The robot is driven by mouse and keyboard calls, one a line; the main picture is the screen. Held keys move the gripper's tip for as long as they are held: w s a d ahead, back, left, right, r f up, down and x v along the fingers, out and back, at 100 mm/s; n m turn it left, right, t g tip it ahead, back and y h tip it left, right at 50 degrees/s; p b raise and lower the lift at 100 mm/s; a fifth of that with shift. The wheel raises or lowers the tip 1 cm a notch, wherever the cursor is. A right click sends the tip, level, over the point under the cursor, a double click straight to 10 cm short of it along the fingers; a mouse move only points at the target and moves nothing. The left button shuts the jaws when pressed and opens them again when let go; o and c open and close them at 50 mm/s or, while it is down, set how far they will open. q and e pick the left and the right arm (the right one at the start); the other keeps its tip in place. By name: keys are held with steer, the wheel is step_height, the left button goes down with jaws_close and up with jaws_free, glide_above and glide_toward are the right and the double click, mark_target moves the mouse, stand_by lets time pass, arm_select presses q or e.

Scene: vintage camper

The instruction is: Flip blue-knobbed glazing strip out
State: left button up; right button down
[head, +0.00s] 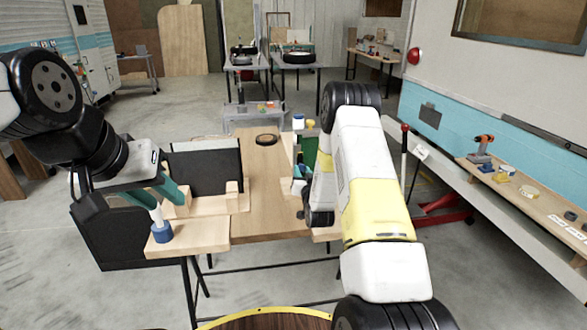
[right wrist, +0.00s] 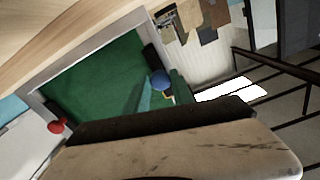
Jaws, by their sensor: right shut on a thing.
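A round blue knob (right wrist: 160,81) shows in the right wrist view at the edge of a green panel (right wrist: 95,75) in a grey frame. My right gripper (right wrist: 164,92) has its teal fingers at this knob and is shut on it. The strip's own shape is hard to make out there. A red knob (right wrist: 57,127) sits at the frame's left side. In the head view the green panel (head: 309,148) stands on the table, partly hidden by my right arm. My left gripper (head: 150,197) has its teal fingers spread above a white and blue upright item (head: 161,233).
The wooden worktable (head: 265,190) has a dark ring (head: 266,140) at its back. A dark upright panel (head: 207,165) stands in wooden blocks at left. The camper wall with a wooden shelf (head: 535,205) runs along the right. The table's middle is clear.

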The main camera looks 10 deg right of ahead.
steer(key=shift+s, duration=0.65)
steer(key=c, duration=1.1)
jaws_free()
steer(key=shift+s, duration=0.1)
steer(key=shift+s, duration=0.1)
steer(key=s, duration=0.7)
steer(key=shift+s, duration=0.3)
steer(key=shift+r, duration=0.1)
